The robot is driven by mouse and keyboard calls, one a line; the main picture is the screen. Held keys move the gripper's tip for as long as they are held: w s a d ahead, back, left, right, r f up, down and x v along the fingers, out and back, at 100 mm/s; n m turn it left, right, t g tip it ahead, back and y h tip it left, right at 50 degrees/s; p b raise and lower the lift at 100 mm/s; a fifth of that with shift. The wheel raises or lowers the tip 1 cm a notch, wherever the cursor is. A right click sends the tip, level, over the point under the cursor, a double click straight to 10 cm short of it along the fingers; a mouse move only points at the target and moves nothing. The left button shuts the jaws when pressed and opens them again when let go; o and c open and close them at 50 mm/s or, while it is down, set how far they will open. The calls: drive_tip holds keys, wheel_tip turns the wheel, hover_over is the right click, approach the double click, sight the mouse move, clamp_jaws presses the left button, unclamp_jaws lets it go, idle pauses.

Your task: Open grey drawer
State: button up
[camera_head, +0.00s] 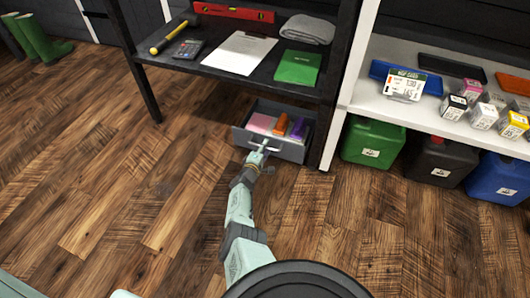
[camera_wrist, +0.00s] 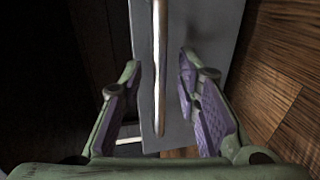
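The grey drawer (camera_head: 292,151) is under the black desk and stands partly open, so its contents show from above. Inside lie a pink item (camera_head: 261,123), an orange item (camera_head: 281,124) and a purple item (camera_head: 298,128). My gripper (camera_head: 261,150) is at the drawer's front, by its pale bar handle. In the wrist view the grey front (camera_wrist: 205,30) fills the middle, and the long handle (camera_wrist: 157,45) runs between the two fingers of my gripper (camera_wrist: 160,72). The fingers are apart, with a gap on each side of the handle.
A white shelf (camera_head: 375,100) stands right, with green (camera_head: 371,137), black (camera_head: 437,158) and blue (camera_head: 497,175) canisters beneath. The wooden floor before the drawer is clear.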

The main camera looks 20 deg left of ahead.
drive_tip(key=shift+w, duration=0.3)
clamp_jaws()
idle(0.3)
idle(0.5)
